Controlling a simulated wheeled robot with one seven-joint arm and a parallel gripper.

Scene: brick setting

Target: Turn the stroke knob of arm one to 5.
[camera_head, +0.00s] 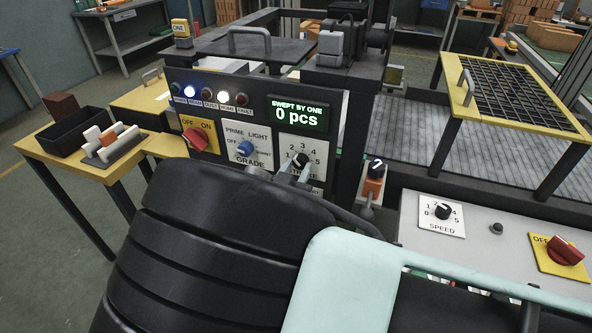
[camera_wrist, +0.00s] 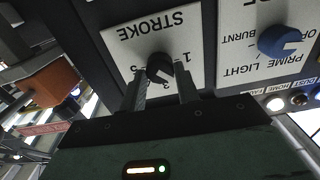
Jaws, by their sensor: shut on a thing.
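The black stroke knob (camera_head: 300,159) sits on a white dial plate marked STROKE, on the dark panel under the green display (camera_head: 298,115). It also shows in the wrist view (camera_wrist: 159,66), where the plate (camera_wrist: 118,50) appears upside down. My gripper (camera_wrist: 162,78) has a finger on either side of the knob and is shut on it. In the head view its fingertips (camera_head: 294,170) reach up to the knob from below. The fingers and my arm hide part of the dial. I cannot tell for sure which number the knob points at.
Left of the stroke dial are the blue grade knob (camera_head: 245,148) and a red OFF/ON switch (camera_head: 197,138). Indicator lamps (camera_head: 207,95) line the panel above. An orange block (camera_head: 373,187) stands close at right. Lower right, another panel holds a speed knob (camera_head: 442,211) and red switch (camera_head: 566,250).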

